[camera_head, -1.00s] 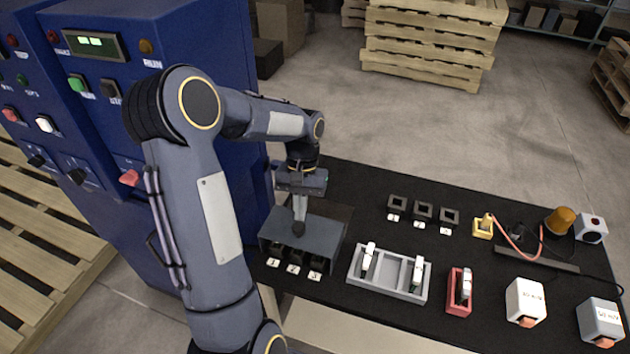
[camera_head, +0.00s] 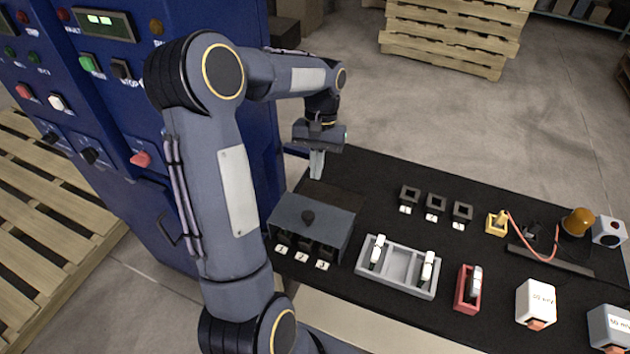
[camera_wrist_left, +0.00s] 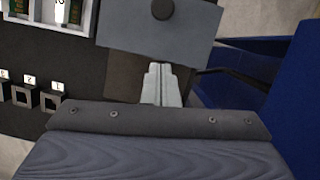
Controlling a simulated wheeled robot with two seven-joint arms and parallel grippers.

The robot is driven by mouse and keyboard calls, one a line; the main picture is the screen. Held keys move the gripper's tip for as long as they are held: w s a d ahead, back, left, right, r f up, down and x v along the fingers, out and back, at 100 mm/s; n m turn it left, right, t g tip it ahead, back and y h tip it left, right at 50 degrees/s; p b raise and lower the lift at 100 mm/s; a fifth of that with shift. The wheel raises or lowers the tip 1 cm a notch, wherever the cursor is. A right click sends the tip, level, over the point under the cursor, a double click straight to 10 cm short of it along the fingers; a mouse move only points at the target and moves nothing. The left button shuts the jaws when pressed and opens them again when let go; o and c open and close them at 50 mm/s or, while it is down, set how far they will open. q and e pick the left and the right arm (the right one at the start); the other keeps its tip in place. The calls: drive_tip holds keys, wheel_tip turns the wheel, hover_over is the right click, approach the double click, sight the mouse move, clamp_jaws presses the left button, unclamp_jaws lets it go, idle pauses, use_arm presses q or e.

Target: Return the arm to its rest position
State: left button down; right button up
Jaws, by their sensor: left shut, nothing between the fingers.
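My left arm comes in from the left in the head view and bends over the black table (camera_head: 390,172). Its gripper (camera_head: 316,172) points down above the table's far left part, just behind the grey box with a dark round knob (camera_head: 325,215). The fingers are together and hold nothing. In the wrist view the closed fingers (camera_wrist_left: 160,75) show in the middle, with the grey box (camera_wrist_left: 190,35) beyond them. The gripper looks apart from the box. My right gripper is not in view.
The blue control cabinet (camera_head: 180,110) stands close to the left of the arm. On the table are a grey tray (camera_head: 398,284), a red holder (camera_head: 462,300), several black square blocks (camera_head: 436,203), a yellow block with a cable (camera_head: 497,222) and a white box (camera_head: 537,303). Pallets (camera_head: 455,35) stand behind.

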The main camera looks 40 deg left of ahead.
use_arm(q)
drive_tip(key=shift+w+v, duration=0.1)
drive_tip(key=shift+v, duration=1.2)
drive_tip(key=shift+w+v, duration=0.15)
drive_tip(key=shift+v, duration=1.1)
drive_tip(key=shift+a, duration=0.1)
drive_tip(key=s+d+r+m+t, duration=0.2)
drive_tip(key=s+d+r+t, duration=0.3)
drive_tip(key=s+d, duration=0.45)
drive_tip(key=s+d+f+m+t+h, duration=0.1)
drive_tip(key=s+d+f+t+h, duration=0.1)
drive_tip(key=s+d, duration=0.5)
drive_tip(key=shift+s+f+m+t, duration=0.4)
drive_tip(key=shift+s+f+t, duration=0.4)
drive_tip(key=shift+f+t, duration=0.15)
